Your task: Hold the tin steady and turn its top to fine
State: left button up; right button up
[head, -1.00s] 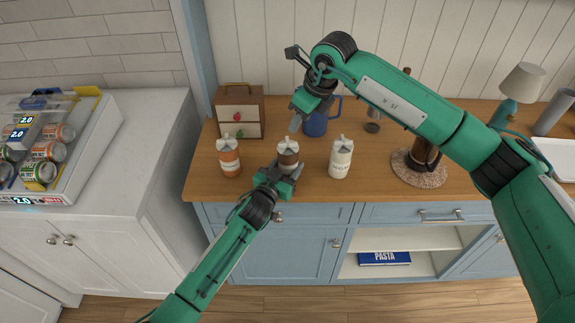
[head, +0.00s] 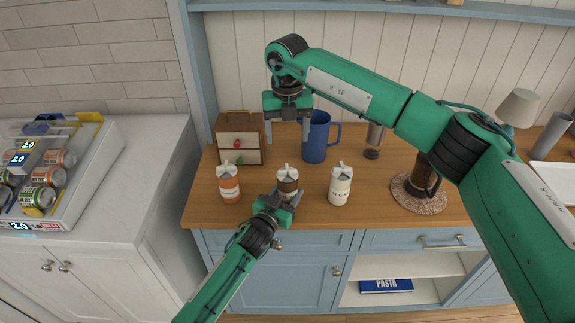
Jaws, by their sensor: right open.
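A brown tin with a grey-white top (head: 288,177) stands upright on the wooden counter, in the middle of a row of three tins. My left gripper (head: 283,198) is at its front with its jaws at the tin's sides, shut on it, and hides the lower part. My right gripper (head: 287,136) is open and empty, with its fingers pointing down, above and behind the brown tin and apart from it. The top's setting marks are too small to read.
An orange tin (head: 229,186) stands left of the brown one and a white tin (head: 340,187) right. A coffee press (head: 423,180) stands on a round mat at the right.

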aim_at(288, 170)
notch_tip(288, 170, down, 11)
jog(key=shift+f, duration=0.1)
dwell(0.3)
jog(key=shift+c, duration=0.2)
jog(key=c, duration=1)
